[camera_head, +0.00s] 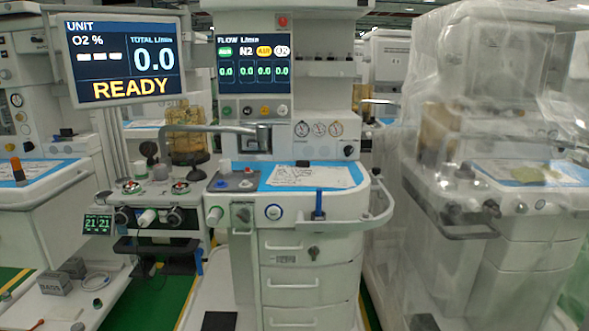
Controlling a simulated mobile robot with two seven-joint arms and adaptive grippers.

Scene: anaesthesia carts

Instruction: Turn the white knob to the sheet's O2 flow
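A small white knob (283,109) sits at the right end of a row of small knobs under the flow display on the middle cart. The flow display (253,62) reads "FLOW L/min", with 0.0 in every column. Its rightmost label is a white O2. A white paper sheet (312,176) with writing lies on the cart's blue work surface (270,177); the writing is too small to read. Neither of my grippers can be made out in the head view.
A screen (127,60) at upper left reads "UNIT", "TOTAL L/min 0.0" and "READY". A grey arm (215,130) juts left below the flow panel. A blue upright piece (319,201) stands at the front rail. A plastic-wrapped cart (500,130) stands at right.

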